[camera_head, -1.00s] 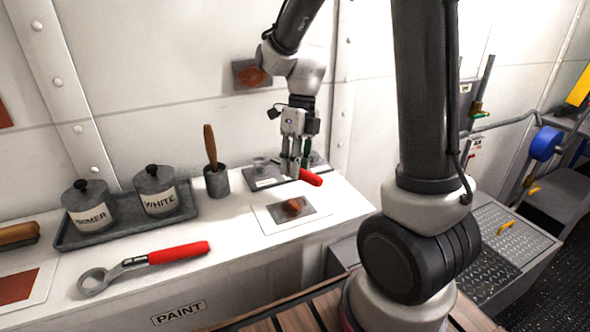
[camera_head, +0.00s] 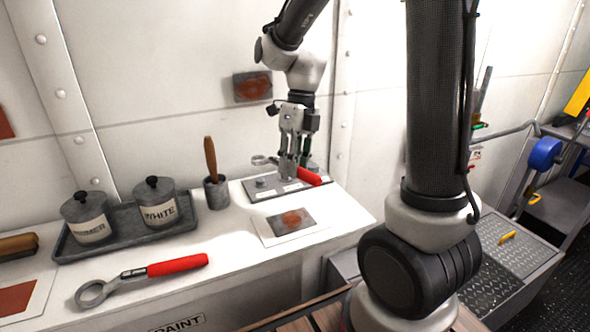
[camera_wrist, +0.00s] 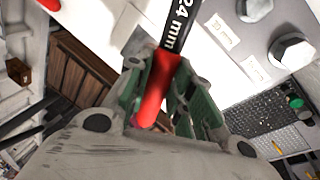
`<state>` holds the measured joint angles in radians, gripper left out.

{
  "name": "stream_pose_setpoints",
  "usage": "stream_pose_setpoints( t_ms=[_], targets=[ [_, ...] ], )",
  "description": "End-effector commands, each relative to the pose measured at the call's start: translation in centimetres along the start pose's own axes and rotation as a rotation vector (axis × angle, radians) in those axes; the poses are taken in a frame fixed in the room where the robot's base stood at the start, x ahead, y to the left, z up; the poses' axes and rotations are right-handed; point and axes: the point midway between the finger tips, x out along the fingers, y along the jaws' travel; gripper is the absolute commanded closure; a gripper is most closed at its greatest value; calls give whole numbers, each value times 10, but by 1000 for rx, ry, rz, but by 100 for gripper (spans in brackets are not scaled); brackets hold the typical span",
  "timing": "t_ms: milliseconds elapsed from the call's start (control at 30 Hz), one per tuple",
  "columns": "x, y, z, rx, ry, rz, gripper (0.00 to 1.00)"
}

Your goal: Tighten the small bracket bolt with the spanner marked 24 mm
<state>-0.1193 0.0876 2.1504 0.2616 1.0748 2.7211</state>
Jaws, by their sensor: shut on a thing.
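My gripper (camera_head: 289,172) is shut on the red handle of a spanner (camera_head: 311,177), above the back right of the bench. In the wrist view, the green pads of my gripper (camera_wrist: 163,88) close around the red handle, and the dark shank of the spanner (camera_wrist: 180,24) reads "24 mm". Its ring end shows left of my fingers in the head view. Below is a grey bracket plate (camera_head: 258,195) with a bolt (camera_head: 262,183) at its left. The wrist view shows a hex bolt (camera_wrist: 292,50) and part of another bolt (camera_wrist: 255,8); their sizes are hard to compare.
A second red-handled spanner (camera_head: 178,265) lies at the front of the bench. A tray (camera_head: 70,247) holds primer (camera_head: 88,220) and white (camera_head: 156,203) tins.

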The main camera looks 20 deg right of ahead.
Motion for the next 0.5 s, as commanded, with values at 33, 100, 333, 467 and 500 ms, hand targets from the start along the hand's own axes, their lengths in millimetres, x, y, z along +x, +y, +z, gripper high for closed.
stream_pose_setpoints(
  t_ms=[33, 100, 333, 467, 500],
  targets=[
    [-2, 2, 0, 6, -2, 1, 100],
    [1, 1, 0, 7, 0, 1, 100],
    [26, -6, 1, 8, 3, 2, 100],
    [45, -11, 3, 6, 4, 2, 100],
    [48, -14, 4, -6, 5, -1, 100]
  ],
)
